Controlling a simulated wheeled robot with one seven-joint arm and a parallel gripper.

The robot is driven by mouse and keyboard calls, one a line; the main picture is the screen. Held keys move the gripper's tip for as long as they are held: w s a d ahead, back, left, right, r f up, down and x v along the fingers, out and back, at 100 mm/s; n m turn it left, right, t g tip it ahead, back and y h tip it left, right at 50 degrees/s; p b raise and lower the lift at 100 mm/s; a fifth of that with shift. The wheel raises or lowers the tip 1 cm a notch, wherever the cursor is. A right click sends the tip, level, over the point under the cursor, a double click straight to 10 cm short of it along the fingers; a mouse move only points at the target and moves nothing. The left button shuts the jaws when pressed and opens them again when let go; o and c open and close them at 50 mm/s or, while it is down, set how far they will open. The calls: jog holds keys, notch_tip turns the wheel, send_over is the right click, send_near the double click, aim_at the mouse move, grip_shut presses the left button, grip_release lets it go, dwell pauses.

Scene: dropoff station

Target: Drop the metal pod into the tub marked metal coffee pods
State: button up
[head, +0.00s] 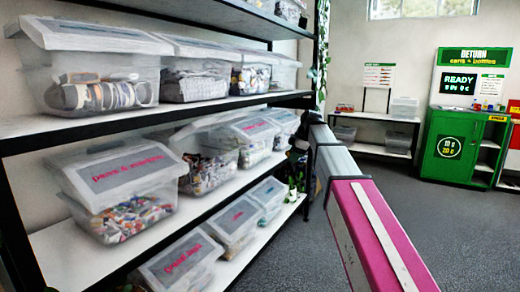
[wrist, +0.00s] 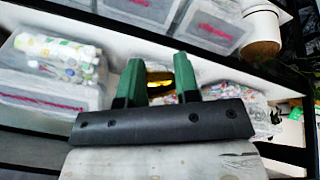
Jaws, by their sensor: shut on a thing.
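My gripper (wrist: 158,75) shows in the wrist view with two green fingers on either side of a small shiny gold thing, the metal pod (wrist: 160,84). The fingers are shut on it, and the pod is partly hidden behind the dark gripper body. In the head view my arm reaches away toward the far end of the shelf, and the gripper end and pod cannot be made out. Several lidded tubs with pink lettering stand on the shelves. I cannot read which one is marked metal coffee pods.
A tub that seems marked pens & markers (head: 125,192) stands on the middle shelf (head: 75,250). A lidded tub (head: 185,265) stands on the lower shelf. A black shelf post (head: 316,60) rises beside my arm. A green return machine (head: 455,150) stands far right. Grey floor (head: 450,230) is clear.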

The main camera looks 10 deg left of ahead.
jog(key=s+a+r+m+t+y, duration=0.1)
jog(key=s+a+r+m+y, duration=0.2)
jog(key=a, duration=0.4)
jog(key=s+a+r+m+t+y, duration=0.1)
jog(key=s+a+m+t+y, duration=0.15)
jog(key=a+y, duration=0.35)
jog(key=w+a, duration=0.4)
jog(key=a, duration=0.7)
jog(key=w+a+f+h, duration=0.1)
jog(key=w+a, duration=0.3)
jog(key=a, duration=0.6)
jog(key=shift+a+f+g, duration=0.3)
jog(key=shift+a+g, duration=0.1)
jog(key=shift+g, duration=0.05)
jog(key=shift+m, duration=0.25)
jog(key=o, duration=0.9)
jog(key=shift+o, duration=0.2)
jog(key=v, duration=1)
jog(key=shift+d+r, duration=0.25)
jog(key=shift+r, duration=0.05)
